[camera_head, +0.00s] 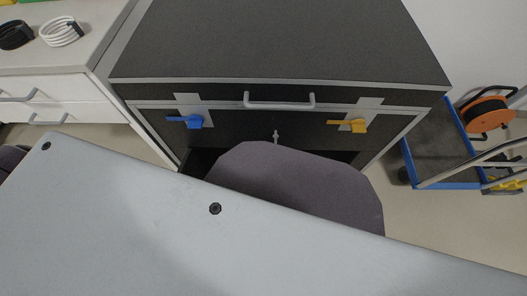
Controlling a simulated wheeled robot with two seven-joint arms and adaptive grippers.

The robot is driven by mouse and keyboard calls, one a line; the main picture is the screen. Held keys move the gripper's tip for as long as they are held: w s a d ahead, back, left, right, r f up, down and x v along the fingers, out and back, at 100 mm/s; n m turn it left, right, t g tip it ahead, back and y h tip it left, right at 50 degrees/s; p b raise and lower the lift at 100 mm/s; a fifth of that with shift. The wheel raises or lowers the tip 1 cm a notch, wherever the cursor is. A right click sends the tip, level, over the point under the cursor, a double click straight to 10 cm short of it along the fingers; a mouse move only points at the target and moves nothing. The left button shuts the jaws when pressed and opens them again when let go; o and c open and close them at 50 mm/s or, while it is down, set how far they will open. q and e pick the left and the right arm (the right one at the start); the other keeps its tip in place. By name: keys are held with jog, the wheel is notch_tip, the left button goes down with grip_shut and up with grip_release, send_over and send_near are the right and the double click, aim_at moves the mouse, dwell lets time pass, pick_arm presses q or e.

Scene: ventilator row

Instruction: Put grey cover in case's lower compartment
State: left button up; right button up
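The grey cover (120,220) is a large, flat, light grey panel with dark round fasteners. It fills the bottom of the view, close to the camera and tilted, its upper edge sloping down to the right. Beyond it stands the dark case (280,45) with pale edge strips and a grey bar handle (279,102). A blue latch (190,121) is at its left and a yellow latch (350,125) at its right. Below the latches, a dark area of the lower compartment (200,161) shows. The cover and a dark rounded shape hide most of it. Neither gripper shows.
A white cabinet (60,90) at the left bears a black coil (14,35) and a white coil (62,31). A blue-edged trolley (440,140) and an orange cable reel (487,112) stand at the right. Bare floor (400,215) lies between case and trolley.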

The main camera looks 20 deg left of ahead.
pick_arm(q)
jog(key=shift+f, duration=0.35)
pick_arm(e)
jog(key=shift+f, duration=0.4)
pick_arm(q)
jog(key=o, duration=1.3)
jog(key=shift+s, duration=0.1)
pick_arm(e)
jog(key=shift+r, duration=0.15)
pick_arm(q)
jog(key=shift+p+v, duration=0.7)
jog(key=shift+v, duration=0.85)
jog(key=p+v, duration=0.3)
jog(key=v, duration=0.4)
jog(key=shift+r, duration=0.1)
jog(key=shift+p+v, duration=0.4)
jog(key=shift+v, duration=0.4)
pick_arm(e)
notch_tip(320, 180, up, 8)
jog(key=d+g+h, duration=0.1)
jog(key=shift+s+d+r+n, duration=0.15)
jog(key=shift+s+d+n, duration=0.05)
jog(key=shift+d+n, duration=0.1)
